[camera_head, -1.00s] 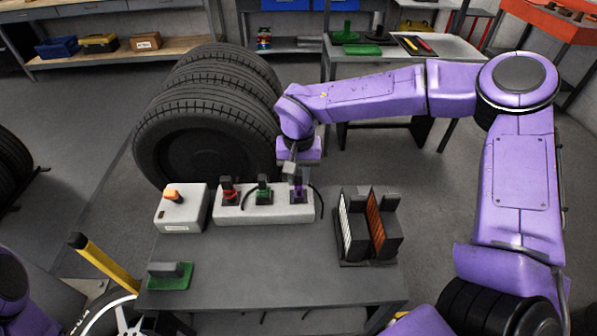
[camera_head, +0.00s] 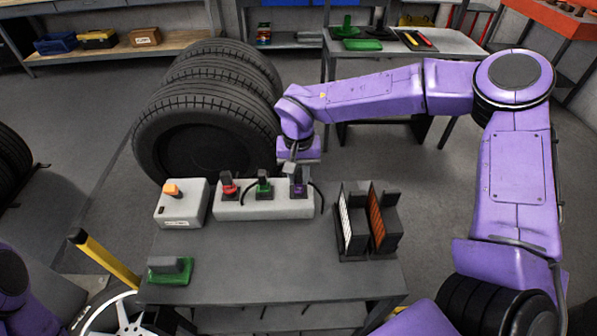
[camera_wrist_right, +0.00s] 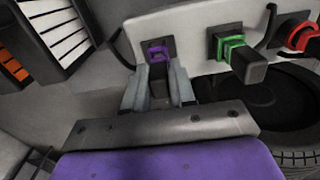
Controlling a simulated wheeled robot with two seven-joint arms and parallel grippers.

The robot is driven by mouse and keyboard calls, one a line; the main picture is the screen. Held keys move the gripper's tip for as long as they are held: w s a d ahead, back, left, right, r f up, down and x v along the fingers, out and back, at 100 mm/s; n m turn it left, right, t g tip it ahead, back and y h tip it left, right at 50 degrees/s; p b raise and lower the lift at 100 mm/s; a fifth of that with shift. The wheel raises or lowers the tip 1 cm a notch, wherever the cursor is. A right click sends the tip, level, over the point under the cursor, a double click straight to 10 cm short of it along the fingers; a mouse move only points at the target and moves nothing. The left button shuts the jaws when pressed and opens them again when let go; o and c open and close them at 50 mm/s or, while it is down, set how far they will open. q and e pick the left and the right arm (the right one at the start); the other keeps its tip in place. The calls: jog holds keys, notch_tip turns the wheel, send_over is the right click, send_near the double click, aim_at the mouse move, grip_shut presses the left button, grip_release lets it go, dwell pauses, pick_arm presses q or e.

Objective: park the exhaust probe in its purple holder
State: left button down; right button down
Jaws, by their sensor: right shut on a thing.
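The purple holder (camera_head: 299,190) is at the right end of a pale grey block on the table; its purple ring (camera_wrist_right: 158,50) also shows in the right wrist view. The exhaust probe appears as a dark grip (camera_wrist_right: 158,72) between the fingers of my right gripper (camera_wrist_right: 158,92), which is shut on it. The probe's front is at the purple ring; how deep it sits is hidden. In the head view my right gripper (camera_head: 291,170) is just behind the purple holder. My left gripper is not in view.
Green (camera_head: 264,189) and red (camera_head: 229,190) holders with dark grips share the block. A white box with an orange knob (camera_head: 172,189) is to the left. A slotted rack (camera_head: 381,249) stands to the right. Tires (camera_head: 203,140) stand behind. The table's front middle is clear.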

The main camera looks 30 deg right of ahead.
jog(key=c, duration=0.8)
grip_release()
jog(key=shift+c, duration=0.2)
notch_tip(320, 180, up, 11)
jog(key=shift+f+b, duration=0.2)
jog(key=shift+b, duration=0.15)
